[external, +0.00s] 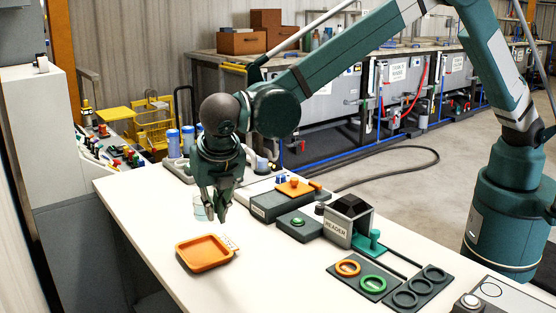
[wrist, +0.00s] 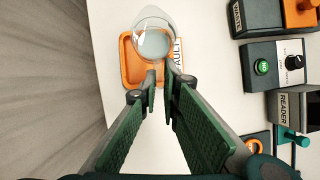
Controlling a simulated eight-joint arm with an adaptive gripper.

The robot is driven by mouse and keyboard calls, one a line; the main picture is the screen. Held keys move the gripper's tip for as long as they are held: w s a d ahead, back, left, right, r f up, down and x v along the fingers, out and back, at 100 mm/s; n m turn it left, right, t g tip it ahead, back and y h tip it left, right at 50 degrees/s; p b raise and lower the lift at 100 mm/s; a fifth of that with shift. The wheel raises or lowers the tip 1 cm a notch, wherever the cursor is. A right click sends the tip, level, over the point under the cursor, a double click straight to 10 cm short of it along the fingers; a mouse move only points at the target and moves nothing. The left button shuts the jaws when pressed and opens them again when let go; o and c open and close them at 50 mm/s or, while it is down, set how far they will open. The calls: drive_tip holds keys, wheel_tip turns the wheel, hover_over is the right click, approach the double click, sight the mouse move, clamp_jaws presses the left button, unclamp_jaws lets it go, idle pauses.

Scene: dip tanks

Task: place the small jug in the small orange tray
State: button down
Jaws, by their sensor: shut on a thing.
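The small jug (wrist: 153,42) is clear and see-through, with a pale round bottom, at the top of the wrist view. In the external view it shows faintly (external: 200,209) at my fingertips. My gripper (external: 216,214) is shut on the jug, which sits just beyond the fingertips (wrist: 163,82); the exact grip point is hard to see. The small orange tray (external: 205,253) lies on the white table, empty, in front of the gripper in the external view. In the wrist view the jug overlaps the tray (wrist: 130,72) and hides part of it. The jug's height above the table is unclear.
A white FAULT label (wrist: 178,56) lies beside the tray. To the right stand a box with a green button (external: 298,223), a READER box (external: 348,220) and a dark panel with coloured rings (external: 373,284). The table left and front of the tray is clear.

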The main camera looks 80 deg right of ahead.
drive_tip(key=shift+f, duration=3.15)
drive_tip(key=shift+f, duration=1.9)
drive_tip(key=shift+f, duration=0.1)
drive_tip(key=c, duration=3)
unclamp_jaws()
drive_tip(key=o, duration=0.4)
drive_tip(key=shift+o, duration=0.2)
